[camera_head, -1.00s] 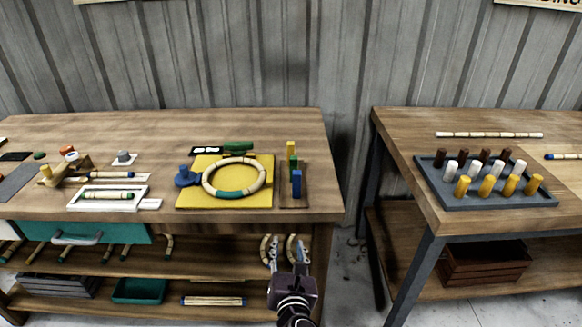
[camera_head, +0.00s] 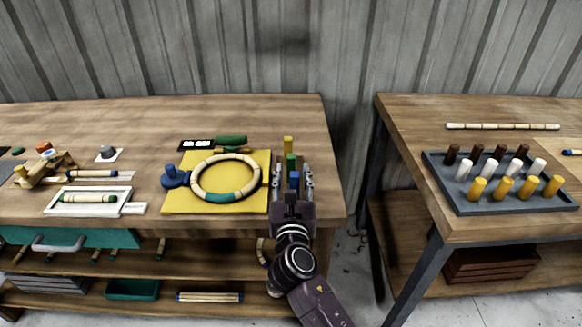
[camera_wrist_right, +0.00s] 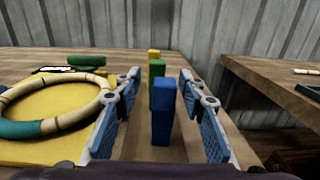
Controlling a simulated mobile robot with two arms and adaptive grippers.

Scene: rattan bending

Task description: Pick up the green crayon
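The green crayon (camera_head: 291,160) stands upright in a row between a yellow crayon (camera_head: 288,146) behind it and a blue crayon (camera_head: 294,180) in front. In the right wrist view the green crayon (camera_wrist_right: 157,83) is partly hidden behind the blue crayon (camera_wrist_right: 163,110); the yellow crayon (camera_wrist_right: 153,54) shows farthest back. My right gripper (camera_head: 292,175) is open at the near end of the row. In the right wrist view its fingers (camera_wrist_right: 160,110) lie either side of the blue crayon, with gaps. My left gripper is not in view.
A yellow board (camera_head: 178,203) with a rattan ring (camera_head: 196,192) and a blue knob (camera_head: 172,175) lies left of the row. A green object (camera_head: 231,140) lies behind it. The right table (camera_head: 400,112) stands across a gap.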

